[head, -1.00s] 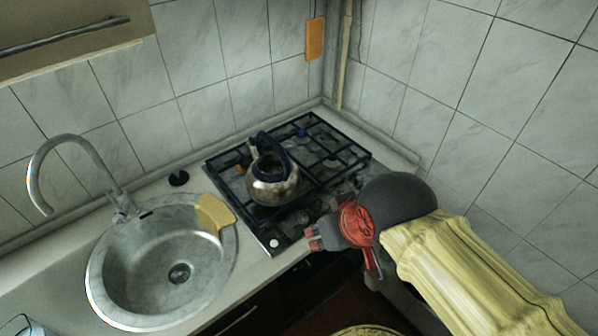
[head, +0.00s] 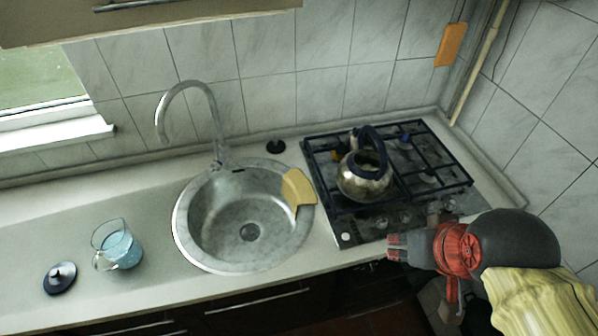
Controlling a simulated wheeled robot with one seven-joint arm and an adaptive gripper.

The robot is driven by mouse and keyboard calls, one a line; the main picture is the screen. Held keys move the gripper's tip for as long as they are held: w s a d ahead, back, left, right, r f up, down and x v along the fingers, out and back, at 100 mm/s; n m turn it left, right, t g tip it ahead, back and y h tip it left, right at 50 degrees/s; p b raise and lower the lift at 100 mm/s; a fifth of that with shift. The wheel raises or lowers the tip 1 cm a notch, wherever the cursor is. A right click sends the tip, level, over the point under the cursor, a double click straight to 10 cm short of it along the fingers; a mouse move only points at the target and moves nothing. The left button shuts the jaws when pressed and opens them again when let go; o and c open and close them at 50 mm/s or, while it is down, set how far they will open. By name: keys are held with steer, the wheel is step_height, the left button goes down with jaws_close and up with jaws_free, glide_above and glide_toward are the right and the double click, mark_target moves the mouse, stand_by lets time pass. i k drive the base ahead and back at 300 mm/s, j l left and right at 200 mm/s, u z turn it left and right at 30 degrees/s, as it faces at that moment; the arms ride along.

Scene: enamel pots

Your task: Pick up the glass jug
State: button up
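The glass jug (head: 121,250) stands upright on the counter at the left, between a dark lid and the sink. It is clear, with something light blue in its lower part, and its handle side faces the lower left. My gripper (head: 391,248) is far to its right, by the front edge of the stove, pointing left. Its two red and grey fingers show a small gap with nothing between them. No part of the jug is hidden by my arm.
A dark lid with a shiny knob (head: 60,277) lies left of the jug. The round sink (head: 190,236) with its tall faucet (head: 189,90) and a yellow board (head: 297,188) lies between jug and gripper. A metal kettle (head: 364,183) stands on the stove (head: 352,231).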

mark_target(113, 240)
steer(key=u, duration=0.4)
steer(key=j+u, duration=0.1)
steer(key=u, duration=0.75)
steer(key=i+u, duration=0.1)
steer(key=u, duration=0.7)
steer(key=i+j+u, duration=0.1)
steer(key=j, duration=0.2)
steer(key=i+j, duration=0.1)
steer(key=j, duration=0.25)
steer(key=i+j+u, duration=0.15)
steer(key=j, duration=0.15)
